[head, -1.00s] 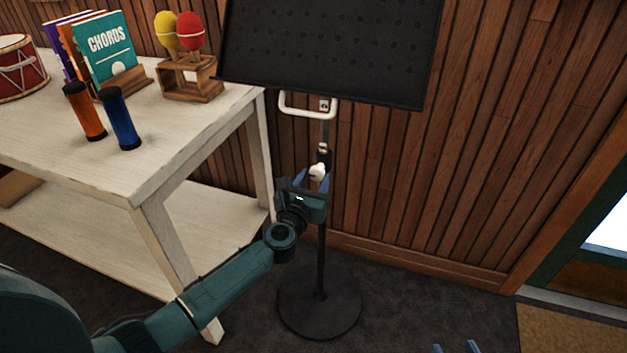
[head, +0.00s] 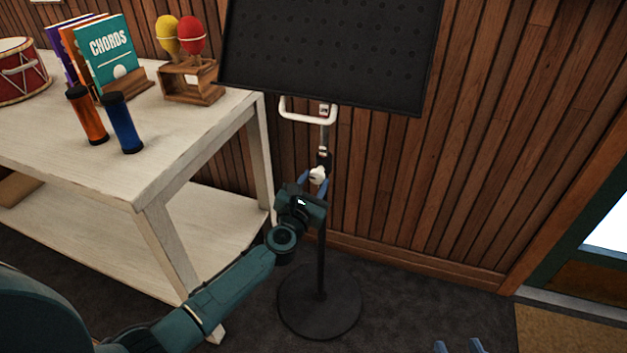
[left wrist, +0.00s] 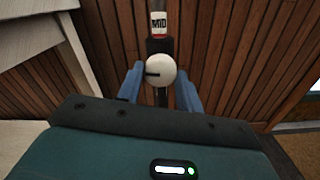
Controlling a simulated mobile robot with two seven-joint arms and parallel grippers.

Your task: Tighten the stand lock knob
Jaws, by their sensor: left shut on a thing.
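The music stand has a black perforated desk (head: 330,50), a thin pole (head: 321,262) and a round black base (head: 319,303). Its white round lock knob (head: 317,175) sits on the pole below the desk. In the left wrist view the knob (left wrist: 160,70) shows a dark mark on its left side. My left gripper (head: 315,181) is shut on the knob, with a blue finger on each side of it. A "MID" label (left wrist: 159,22) shows on the pole above the knob. The blue fingertips of my right gripper (head: 459,347) show at the bottom edge, apart from everything.
A pale wooden table (head: 170,170) stands to the left, close to my left arm. It bears maracas (head: 190,37), books (head: 108,50), two shakers (head: 122,122) and a drum (head: 20,72). A white handle (head: 307,117) hangs under the desk. The floor right of the base is clear.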

